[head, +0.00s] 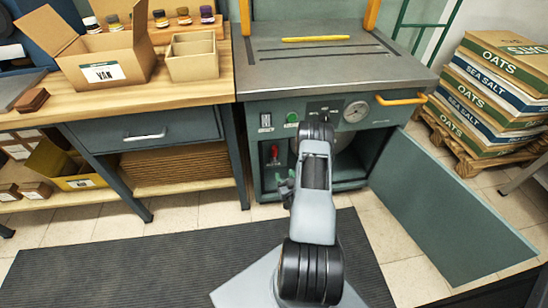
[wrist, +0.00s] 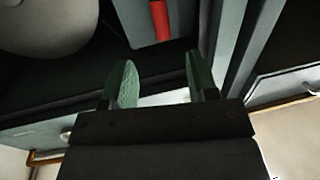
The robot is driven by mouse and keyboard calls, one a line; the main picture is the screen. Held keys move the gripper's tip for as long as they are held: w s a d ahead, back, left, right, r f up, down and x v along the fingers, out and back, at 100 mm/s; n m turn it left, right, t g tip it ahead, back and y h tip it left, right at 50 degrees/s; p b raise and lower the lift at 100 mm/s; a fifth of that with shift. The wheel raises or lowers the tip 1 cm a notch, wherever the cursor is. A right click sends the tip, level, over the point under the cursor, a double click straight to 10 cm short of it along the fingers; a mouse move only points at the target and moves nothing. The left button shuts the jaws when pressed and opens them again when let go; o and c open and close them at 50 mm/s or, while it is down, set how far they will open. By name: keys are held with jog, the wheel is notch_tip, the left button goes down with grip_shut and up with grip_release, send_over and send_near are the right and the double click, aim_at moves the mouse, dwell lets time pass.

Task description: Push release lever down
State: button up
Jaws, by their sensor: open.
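A red lever (head: 274,154) shows inside the open lower bay of the grey-green machine (head: 345,128), at the left of the bay. My gripper (head: 284,182) is in front of the bay, a little below and to the right of the lever in the head view, its green fingers partly hidden by my arm. In the wrist view my gripper (wrist: 160,75) is open, with nothing between its fingers. The red lever (wrist: 160,20) shows beyond the fingertips, apart from them and cut off by the top edge.
The machine's door (head: 445,205) hangs open at the right. A workbench with a drawer (head: 145,130) stands at the left. Stacked oats and sea salt sacks (head: 495,90) lie on a pallet at the right. A dark mat (head: 130,260) covers the floor in front.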

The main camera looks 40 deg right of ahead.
aim_at(275, 155)
jog(key=b+x, duration=0.2)
jog(key=x, duration=1)
jog(key=shift+w+d+r, duration=0.1)
jog(key=shift+w, duration=0.05)
grip_shut()
